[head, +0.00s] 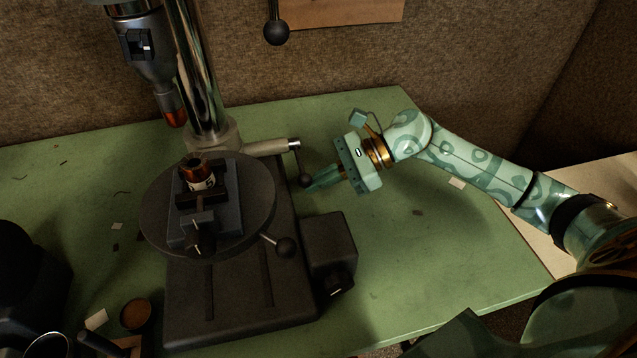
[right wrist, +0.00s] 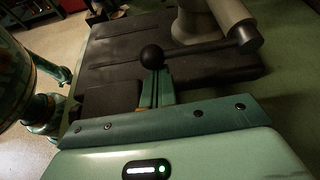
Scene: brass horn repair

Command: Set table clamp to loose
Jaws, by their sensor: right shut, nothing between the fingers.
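The drill press stands on the green bench, with its round table (head: 152,215) on the column (head: 196,70). The table clamp lever is a short rod ending in a black ball knob (head: 305,181), on the end of a pale cylinder (head: 265,147) beside the column. In the right wrist view the lever's ball (right wrist: 152,56) lies just beyond my fingertips, its rod running right to the pivot (right wrist: 245,38). My right gripper (head: 309,187) is shut and empty, fingertips right at the ball; I cannot tell whether they touch. My left gripper is out of view.
A second ball-ended handle (head: 286,247) sticks out below the table's right side. A vise (head: 232,215) on the table holds a small copper-coloured part (head: 196,165). A dark box (head: 330,240) adjoins the base. The bench (head: 430,255) is mostly clear at right.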

